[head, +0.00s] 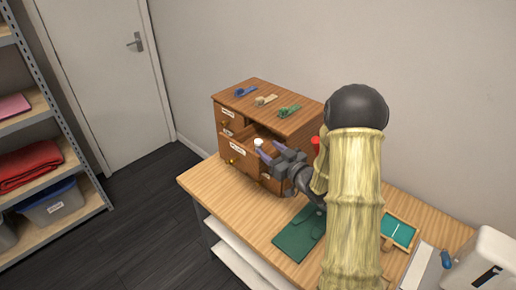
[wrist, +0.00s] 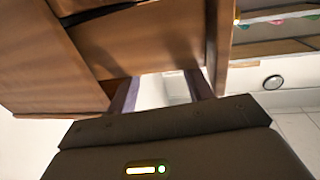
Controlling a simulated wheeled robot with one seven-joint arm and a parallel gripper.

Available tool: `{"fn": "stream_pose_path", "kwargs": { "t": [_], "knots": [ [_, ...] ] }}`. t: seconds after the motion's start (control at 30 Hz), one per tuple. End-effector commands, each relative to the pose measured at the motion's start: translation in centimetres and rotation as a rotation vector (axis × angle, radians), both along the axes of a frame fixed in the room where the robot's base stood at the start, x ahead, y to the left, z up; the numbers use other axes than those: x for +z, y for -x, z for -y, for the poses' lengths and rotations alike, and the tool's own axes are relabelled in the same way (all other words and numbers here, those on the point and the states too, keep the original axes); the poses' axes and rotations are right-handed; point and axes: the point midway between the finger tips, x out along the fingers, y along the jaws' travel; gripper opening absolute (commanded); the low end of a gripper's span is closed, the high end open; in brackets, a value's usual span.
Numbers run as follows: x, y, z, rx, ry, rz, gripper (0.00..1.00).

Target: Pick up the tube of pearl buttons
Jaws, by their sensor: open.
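A small object with a round white top (head: 258,142), which may be the tube of pearl buttons, shows at the pulled-out upper drawer (head: 238,149) of a wooden cabinet; its lower part is hidden. My gripper (head: 268,152) is open, its two purple fingers pointing at the drawer just right of the white top. I cannot tell whether they touch it. In the wrist view my gripper (wrist: 163,88) has its fingers apart beside brown wooden panels (wrist: 150,40). A pale patch shows between them; I cannot tell whether it is the tube.
The cabinet (head: 225,117) stands on a wooden table (head: 240,202), with blue, cream and green items on top. A red item (head: 316,140) is beside my arm. A green mat (head: 296,238), a small tray (head: 398,232) and a white machine (head: 492,262) are nearer. Shelving stands left.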

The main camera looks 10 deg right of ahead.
Motion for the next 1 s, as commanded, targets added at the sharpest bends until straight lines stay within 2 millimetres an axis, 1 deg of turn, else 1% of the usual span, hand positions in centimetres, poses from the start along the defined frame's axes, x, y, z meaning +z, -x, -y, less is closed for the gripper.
{"fn": "stream_pose_path", "kwargs": {
  "t": [0.1,0.23,0.47,0.8,0.87,0.9,0.97,1.0],
  "knots": [
    [0.2,-1.8,-1.0,0.003,0.0,0.001,0.51],
    [0.1,-3.1,-1.6,0.001,0.0,0.001,0.51],
    [0.0,-3.3,-1.8,0.001,-0.001,0.0,0.51],
    [0.0,-3.3,-1.5,-0.004,-0.001,0.0,0.51],
    [0.0,-3.3,-1.5,-0.003,-0.001,0.0,0.39],
    [0.0,-3.3,-1.6,-0.002,-0.001,0.0,0.31],
    [0.0,-3.3,-1.7,0.0,-0.001,0.0,0.2],
    [0.0,-3.3,-1.8,0.001,-0.001,0.0,0.12]
  ]
}}
